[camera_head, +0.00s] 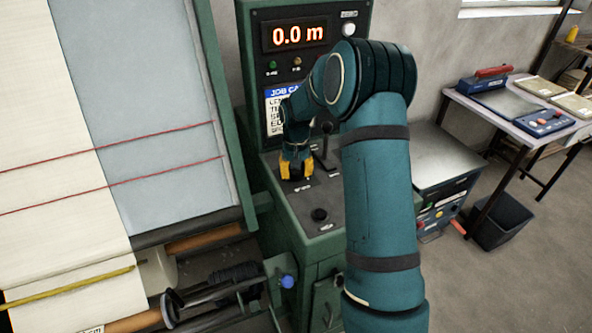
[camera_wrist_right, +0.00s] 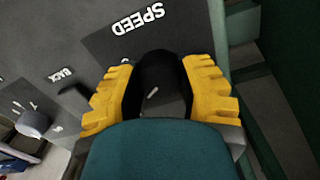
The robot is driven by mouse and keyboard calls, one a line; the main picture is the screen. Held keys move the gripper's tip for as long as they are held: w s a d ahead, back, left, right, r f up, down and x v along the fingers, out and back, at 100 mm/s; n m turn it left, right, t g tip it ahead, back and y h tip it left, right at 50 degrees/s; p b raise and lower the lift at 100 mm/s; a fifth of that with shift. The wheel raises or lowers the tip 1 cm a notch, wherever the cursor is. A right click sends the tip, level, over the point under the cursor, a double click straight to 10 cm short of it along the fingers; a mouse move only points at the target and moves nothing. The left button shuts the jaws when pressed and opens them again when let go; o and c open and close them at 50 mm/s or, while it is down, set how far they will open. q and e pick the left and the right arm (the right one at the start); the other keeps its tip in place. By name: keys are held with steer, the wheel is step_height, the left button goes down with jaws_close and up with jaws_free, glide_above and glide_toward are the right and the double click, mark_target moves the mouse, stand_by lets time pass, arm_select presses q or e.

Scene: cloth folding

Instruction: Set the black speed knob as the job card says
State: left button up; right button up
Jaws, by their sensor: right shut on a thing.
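My right gripper (camera_head: 296,168) reaches down to the sloped green control console. In the right wrist view its yellow fingers (camera_wrist_right: 162,92) are closed on the sides of the black speed knob (camera_wrist_right: 158,72), beside the white SPEED label (camera_wrist_right: 138,19). A short white mark shows on the knob, but its scale setting cannot be read. The job card (camera_head: 273,108), with a blue header, is on the upright panel. My arm covers its right part, and its lines are too small to read fully. My left gripper is not in view.
A red display (camera_head: 295,35) reads 0.0 m. A black lever (camera_head: 326,155) and another black knob (camera_head: 319,214) are on the console near my arm. The cloth machine (camera_head: 226,110) stands close on the left; a side table (camera_head: 520,105) stands right.

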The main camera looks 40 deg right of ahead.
mark_target(296, 171)
stand_by(0.3)
steer(key=o, duration=1.2)
steer(key=shift+f, duration=0.1)
steer(key=shift+o, duration=0.2)
step_height(296, 171, up, 12)
